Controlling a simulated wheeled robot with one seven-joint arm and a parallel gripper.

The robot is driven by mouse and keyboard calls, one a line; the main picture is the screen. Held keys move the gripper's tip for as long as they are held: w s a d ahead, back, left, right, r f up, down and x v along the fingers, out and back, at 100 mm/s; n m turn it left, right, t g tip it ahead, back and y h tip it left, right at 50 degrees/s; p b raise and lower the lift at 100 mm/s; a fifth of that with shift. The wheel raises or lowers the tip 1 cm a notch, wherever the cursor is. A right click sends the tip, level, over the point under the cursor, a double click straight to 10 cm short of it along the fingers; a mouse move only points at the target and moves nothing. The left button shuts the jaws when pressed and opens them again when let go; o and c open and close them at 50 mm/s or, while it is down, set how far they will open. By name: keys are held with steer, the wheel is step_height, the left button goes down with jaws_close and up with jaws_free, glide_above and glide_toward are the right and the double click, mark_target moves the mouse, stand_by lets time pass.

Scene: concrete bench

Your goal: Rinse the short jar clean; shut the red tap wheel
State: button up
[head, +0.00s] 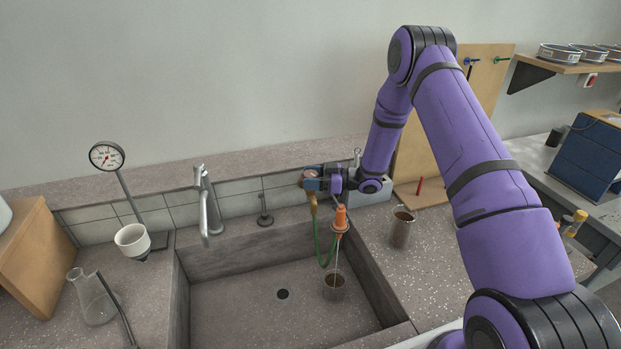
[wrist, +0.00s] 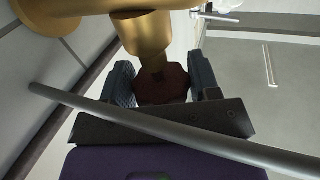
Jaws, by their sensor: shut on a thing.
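My gripper (head: 318,181) is at the brass tap behind the sink's right part. In the wrist view my gripper (wrist: 163,86) has its two blue-grey fingers closed on either side of the dark red tap wheel (wrist: 168,80). The wheel shows only as a small reddish patch in the head view. A small brownish jar (head: 334,290), apparently the short jar, stands upright in the sink under the orange nozzle (head: 340,218). A thin pale stream runs from the nozzle down into it. Whether its inside is clean cannot be told.
A taller jar (head: 402,230) stands on the counter right of the sink (head: 240,310). A grey faucet (head: 207,200) rises behind the sink. A green hose (head: 325,255) hangs by the nozzle. A gauge (head: 107,156), white cup (head: 132,240) and flask (head: 92,300) stand left.

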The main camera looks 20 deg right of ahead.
steer(key=shift+n+g, duration=0.4)
steer(key=shift+g, duration=0.2)
steer(key=o, duration=0.8)
steer(key=shift+o, duration=0.2)
steer(key=v, duration=1.1)
steer(key=shift+f, duration=0.2)
steer(key=shift+o, duration=0.2)
steer(key=shift+w, duration=0.1)
